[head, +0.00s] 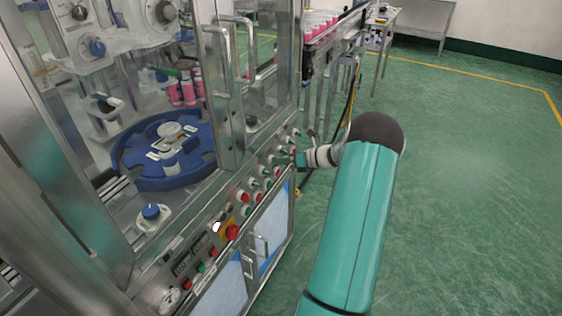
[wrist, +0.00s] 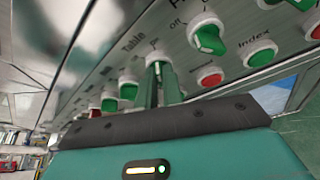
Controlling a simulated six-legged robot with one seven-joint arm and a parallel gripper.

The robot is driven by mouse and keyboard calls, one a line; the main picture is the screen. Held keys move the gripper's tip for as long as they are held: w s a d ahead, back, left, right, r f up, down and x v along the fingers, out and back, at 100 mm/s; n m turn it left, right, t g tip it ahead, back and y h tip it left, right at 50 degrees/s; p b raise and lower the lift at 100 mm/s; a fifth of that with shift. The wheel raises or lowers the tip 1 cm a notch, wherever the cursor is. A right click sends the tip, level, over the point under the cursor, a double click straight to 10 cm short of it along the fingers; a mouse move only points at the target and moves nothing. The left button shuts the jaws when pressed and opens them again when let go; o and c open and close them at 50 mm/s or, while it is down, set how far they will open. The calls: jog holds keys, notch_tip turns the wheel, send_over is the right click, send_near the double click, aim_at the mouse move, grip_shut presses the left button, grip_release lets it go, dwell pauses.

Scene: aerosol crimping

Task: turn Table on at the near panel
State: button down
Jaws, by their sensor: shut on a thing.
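The Table switch (wrist: 157,58) is on the near panel. Its pale round collar shows just beyond my fingertips, and the word Table is printed beside it. My gripper (wrist: 160,84) has its two green fingers closed on this switch's knob, which the fingers mostly hide. How far the knob is turned cannot be told. In the head view my gripper (head: 301,161) reaches the right part of the panel (head: 216,215), and my arm comes from the lower right.
A green-handled switch marked Off (wrist: 207,36), a green Index button (wrist: 261,54) and a red button (wrist: 210,77) sit close beside my fingers. A red emergency button (head: 232,232) is lower on the panel. Glass doors with a metal handle (head: 222,90) stand above. Green floor at right is clear.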

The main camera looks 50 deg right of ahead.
dwell(0.3)
jog(key=c, duration=1.5)
grip_release()
jog(key=shift+c, duration=0.2)
jog(key=shift+s, duration=0.1)
jog(key=v, duration=1.3)
jog(key=shift+s+d, duration=0.2)
jog(key=shift+s, duration=0.05)
jog(key=shift+r, duration=0.1)
